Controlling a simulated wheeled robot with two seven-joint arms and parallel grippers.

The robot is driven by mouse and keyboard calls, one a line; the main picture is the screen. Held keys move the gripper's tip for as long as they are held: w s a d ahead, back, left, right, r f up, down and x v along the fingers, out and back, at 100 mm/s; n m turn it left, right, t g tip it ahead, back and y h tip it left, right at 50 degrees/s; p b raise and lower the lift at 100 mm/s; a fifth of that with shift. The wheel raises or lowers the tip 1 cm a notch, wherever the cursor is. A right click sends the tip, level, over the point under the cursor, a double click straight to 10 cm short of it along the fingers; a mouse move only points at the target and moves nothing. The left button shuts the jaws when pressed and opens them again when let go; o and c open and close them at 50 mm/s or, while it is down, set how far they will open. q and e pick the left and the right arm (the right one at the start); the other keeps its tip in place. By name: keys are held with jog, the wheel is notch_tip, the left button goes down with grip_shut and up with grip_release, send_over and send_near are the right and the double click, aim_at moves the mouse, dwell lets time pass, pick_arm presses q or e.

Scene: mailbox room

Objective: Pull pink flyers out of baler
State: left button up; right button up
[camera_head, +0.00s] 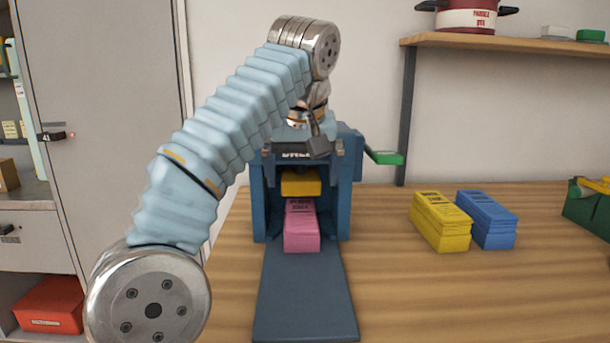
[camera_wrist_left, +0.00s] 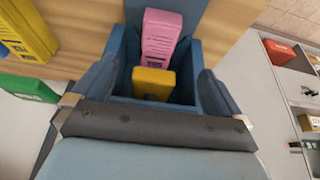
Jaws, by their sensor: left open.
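The blue baler (camera_head: 258,210) stands on the wooden table with its open front facing me. A stack of pink flyers (camera_head: 301,232) lies inside, low down, its near end at the mouth; it also shows in the left wrist view (camera_wrist_left: 160,38). A yellow block (camera_head: 301,183) hangs above the pink stack and shows in the wrist view (camera_wrist_left: 152,83). My left gripper (camera_head: 318,147) is over the baler's top front, open and apart from the pink flyers. Its fingers are small and partly hidden by the arm. My right gripper is out of view.
A blue plate (camera_head: 304,300) extends from the baler's mouth. A green handle (camera_head: 385,157) sticks out at its right. Yellow (camera_head: 440,222) and blue stacks (camera_head: 487,220) stand farther right, with a green container (camera_head: 590,210) at the edge. The right front table is clear.

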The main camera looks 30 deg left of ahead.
aim_at(302, 225)
pick_arm(q)
jog(key=b+x, duration=0.2)
jog(key=x, duration=1.1)
jog(key=shift+w+f, duration=0.1)
jog(key=shift+f, duration=0.3)
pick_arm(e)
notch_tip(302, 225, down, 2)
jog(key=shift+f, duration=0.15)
pick_arm(q)
jog(key=shift+c, duration=0.5)
jog(key=c, duration=1.3)
